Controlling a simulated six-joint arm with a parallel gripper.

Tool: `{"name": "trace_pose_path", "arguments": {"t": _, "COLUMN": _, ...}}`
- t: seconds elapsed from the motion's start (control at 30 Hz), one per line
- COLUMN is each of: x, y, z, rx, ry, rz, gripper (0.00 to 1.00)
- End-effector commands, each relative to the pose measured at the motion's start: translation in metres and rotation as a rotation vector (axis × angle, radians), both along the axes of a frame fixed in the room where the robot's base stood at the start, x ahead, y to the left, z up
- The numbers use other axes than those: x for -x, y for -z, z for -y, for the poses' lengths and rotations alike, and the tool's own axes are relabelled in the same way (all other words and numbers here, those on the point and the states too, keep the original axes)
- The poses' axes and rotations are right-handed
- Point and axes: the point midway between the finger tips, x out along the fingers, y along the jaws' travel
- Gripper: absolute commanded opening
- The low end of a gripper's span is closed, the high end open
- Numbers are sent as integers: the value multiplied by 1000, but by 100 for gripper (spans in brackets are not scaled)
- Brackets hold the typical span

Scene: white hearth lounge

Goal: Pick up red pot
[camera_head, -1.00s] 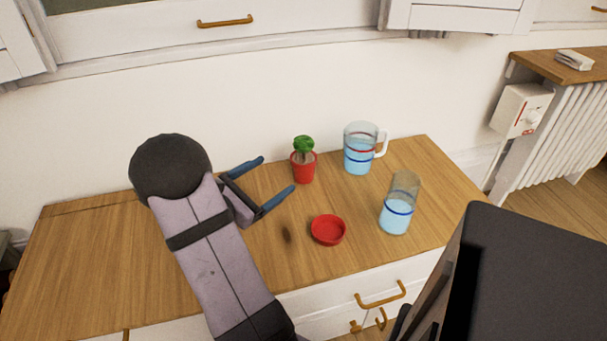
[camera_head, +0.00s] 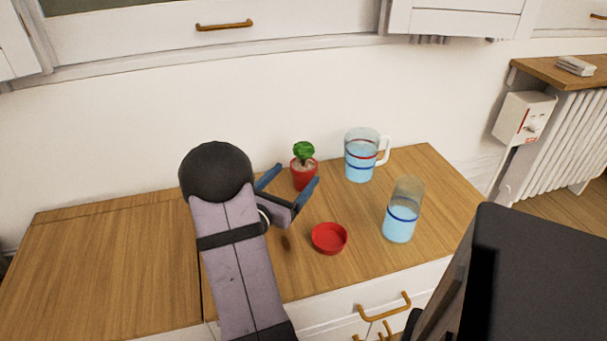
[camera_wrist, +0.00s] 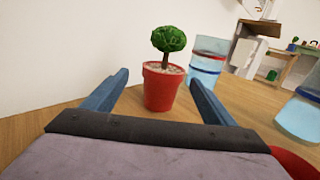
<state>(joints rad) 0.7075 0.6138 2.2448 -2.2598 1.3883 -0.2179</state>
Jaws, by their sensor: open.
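The red pot (camera_head: 304,179) stands upright on the wooden cabinet top near the wall. It holds a small plant with a round green crown (camera_head: 303,150). My gripper (camera_head: 294,173) is open, with its two blue fingers pointing at the pot from the front left. In the wrist view the red pot (camera_wrist: 161,88) shows between and beyond the fingers of my gripper (camera_wrist: 161,86). The fingers are apart, and I see no contact with the pot.
A jug of blue water (camera_head: 360,163) stands right of the pot near the wall. A glass of blue water (camera_head: 400,218) stands at front right. A shallow red dish (camera_head: 329,239) lies in front of the pot. The cabinet top (camera_head: 110,260) is clear on the left.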

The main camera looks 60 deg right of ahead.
Motion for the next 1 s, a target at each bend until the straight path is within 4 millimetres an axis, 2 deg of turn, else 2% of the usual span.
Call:
{"name": "trace_pose_path", "arguments": {"t": 0.5, "x": 5, "y": 1, "z": 49, "rx": 0, "ry": 2, "rz": 1, "gripper": 79}}
{"name": "trace_pose_path", "arguments": {"t": 0.77, "x": 5, "y": 0, "z": 52, "rx": 0, "ry": 1, "rz": 0, "gripper": 79}}
{"name": "trace_pose_path", "arguments": {"t": 0.8, "x": 5, "y": 0, "z": 52, "rx": 0, "ry": 1, "rz": 0, "gripper": 77}}
{"name": "trace_pose_path", "arguments": {"t": 1.0, "x": 5, "y": 0, "z": 51, "rx": 0, "ry": 1, "rz": 0, "gripper": 29}}
